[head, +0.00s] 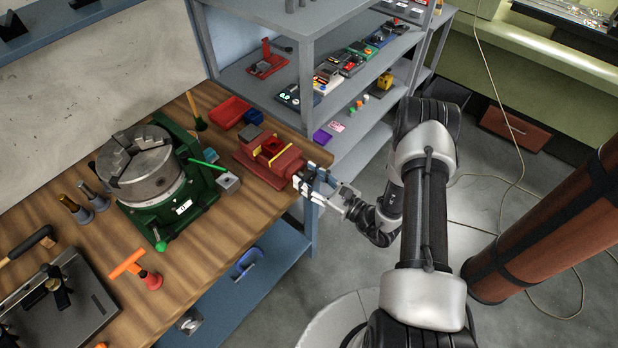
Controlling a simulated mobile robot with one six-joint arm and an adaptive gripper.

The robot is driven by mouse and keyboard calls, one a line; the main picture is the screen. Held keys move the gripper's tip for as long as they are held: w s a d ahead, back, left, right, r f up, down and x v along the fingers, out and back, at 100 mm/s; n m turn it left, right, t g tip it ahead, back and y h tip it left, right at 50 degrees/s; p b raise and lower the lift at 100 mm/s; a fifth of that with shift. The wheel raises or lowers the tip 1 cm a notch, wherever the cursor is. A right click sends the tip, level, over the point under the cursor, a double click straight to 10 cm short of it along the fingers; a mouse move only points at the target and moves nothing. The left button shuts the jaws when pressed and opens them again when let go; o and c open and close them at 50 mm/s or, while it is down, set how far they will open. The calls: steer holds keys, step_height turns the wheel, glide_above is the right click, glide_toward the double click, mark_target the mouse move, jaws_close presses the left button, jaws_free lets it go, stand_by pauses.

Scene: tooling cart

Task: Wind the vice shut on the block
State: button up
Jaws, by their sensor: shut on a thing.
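The red vice (286,164) sits at the right end of the wooden bench, near its edge. A yellow strip crosses its top, and a grey top face shows at its far left end. I cannot clearly tell the block from the jaws at this size, or whether the jaws touch it. My gripper (309,186) is at the vice's near right end, shut on what appears to be the vice handle. The fingers hide most of the handle. My arm reaches in from the right.
A green-based chuck (143,178) stands left of the vice, with a small grey block (228,183) between them. A red tray (229,112) lies behind. Grey shelving (305,22) rises close behind the bench end. Open floor lies to the right.

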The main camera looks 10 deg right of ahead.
steer(key=shift+w+d+m, duration=0.1)
steer(key=shift+m, duration=2.9)
steer(key=shift+f, duration=0.1)
steer(key=o, duration=1.1)
steer(key=shift+c, duration=0.2)
